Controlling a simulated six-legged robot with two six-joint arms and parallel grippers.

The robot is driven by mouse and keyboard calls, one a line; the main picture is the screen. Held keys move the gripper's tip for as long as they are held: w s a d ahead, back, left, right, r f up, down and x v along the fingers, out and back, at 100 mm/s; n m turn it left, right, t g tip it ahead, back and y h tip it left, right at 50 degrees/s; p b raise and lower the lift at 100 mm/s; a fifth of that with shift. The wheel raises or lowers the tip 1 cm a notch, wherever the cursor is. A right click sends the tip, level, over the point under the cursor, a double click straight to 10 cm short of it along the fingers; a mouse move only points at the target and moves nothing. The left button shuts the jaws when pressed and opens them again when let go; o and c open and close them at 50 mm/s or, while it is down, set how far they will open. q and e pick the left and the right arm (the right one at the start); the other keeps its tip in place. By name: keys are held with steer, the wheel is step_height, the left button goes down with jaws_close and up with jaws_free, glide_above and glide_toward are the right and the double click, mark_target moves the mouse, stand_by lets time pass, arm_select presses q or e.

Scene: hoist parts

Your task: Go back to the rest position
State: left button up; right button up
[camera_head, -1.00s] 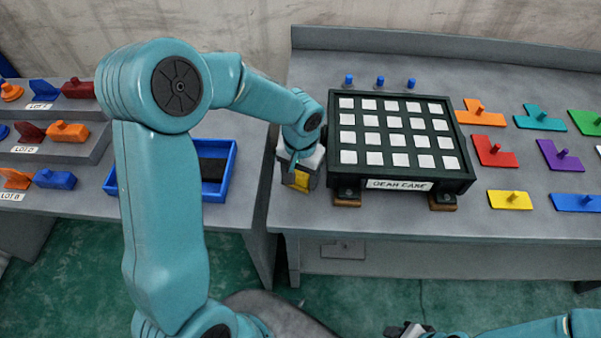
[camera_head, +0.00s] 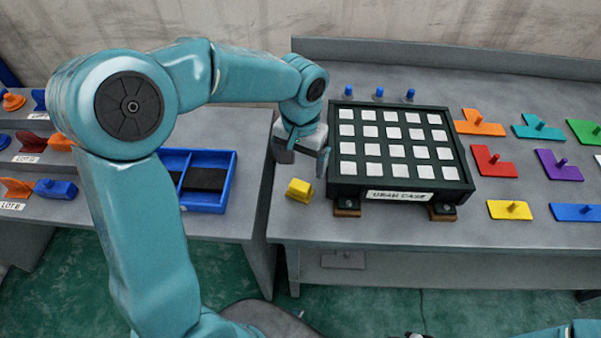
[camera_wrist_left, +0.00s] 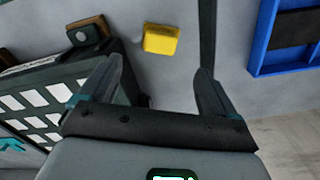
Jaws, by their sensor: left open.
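My left gripper (camera_head: 303,158) is open and empty above the right table, just left of the dark green case. In the left wrist view its two spread fingers (camera_wrist_left: 157,90) show with nothing between them. A small yellow block (camera_head: 299,189) lies on the table below the gripper, apart from it. The block also shows in the left wrist view (camera_wrist_left: 161,40), beyond the fingertips. My right arm shows only in part at the bottom right of the head view, and its gripper is barely visible at the bottom edge.
The dark green case (camera_head: 345,187) with white squares stands right of the left gripper. Several coloured pieces with knobs, such as a red one (camera_head: 492,162), lie farther right. A blue tray (camera_head: 232,180) and stepped shelves (camera_head: 40,143) are on the left table.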

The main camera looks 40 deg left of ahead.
arm_select(q)
step_height(320, 180, up, 2)
steer(key=shift+r, duration=0.2)
stand_by(0.6)
